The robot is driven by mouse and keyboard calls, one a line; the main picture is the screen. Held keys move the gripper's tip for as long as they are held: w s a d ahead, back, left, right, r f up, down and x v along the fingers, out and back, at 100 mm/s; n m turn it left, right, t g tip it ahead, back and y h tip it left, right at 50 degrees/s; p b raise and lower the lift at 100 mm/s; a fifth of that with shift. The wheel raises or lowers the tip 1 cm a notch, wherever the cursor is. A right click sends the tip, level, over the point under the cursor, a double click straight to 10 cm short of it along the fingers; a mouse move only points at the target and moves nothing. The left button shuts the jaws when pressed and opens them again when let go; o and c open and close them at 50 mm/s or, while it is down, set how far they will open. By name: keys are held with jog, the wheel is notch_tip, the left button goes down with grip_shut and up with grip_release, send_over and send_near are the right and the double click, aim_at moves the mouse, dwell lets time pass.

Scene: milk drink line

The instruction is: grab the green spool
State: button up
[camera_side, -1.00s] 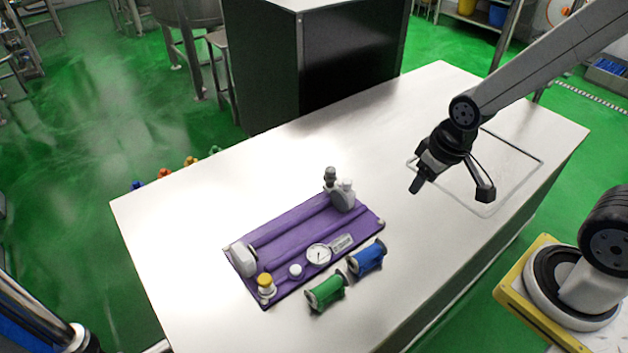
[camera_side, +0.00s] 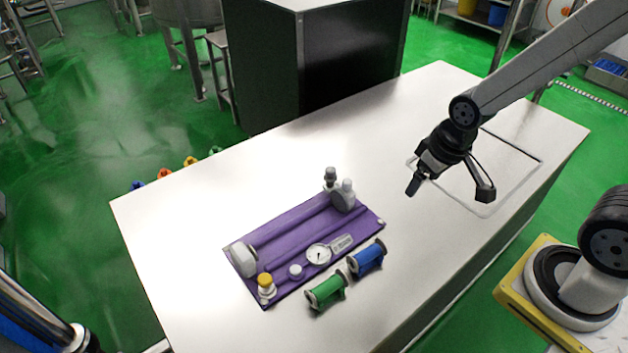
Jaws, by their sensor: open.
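The green spool (camera_side: 325,291) lies on the white table near its front edge, beside the purple tray. It has grey end flanges. A blue spool (camera_side: 367,258) lies just to its upper right. My gripper (camera_side: 449,190) is open and empty, above the table to the upper right of both spools and well apart from them. Its two fingers are spread wide, with nothing between them. The green spool is in full view.
The purple tray (camera_side: 290,228) holds a dial gauge (camera_side: 319,254), a yellow-capped part (camera_side: 265,284), and grey and white fittings. A thin rectangular outline (camera_side: 522,150) marks the table's right part. A dark cabinet (camera_side: 350,60) stands behind.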

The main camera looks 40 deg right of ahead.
jog(key=n+g, duration=0.3)
jog(key=n, duration=1.5)
send_over(327, 285)
jog(key=f, duration=2)
jog(key=shift+w+f, duration=0.2)
jog(key=shift+f, duration=0.2)
jog(key=shift+f, duration=1.3)
jog(key=shift+s+f, duration=0.15)
jog(key=shift+f, duration=2.45)
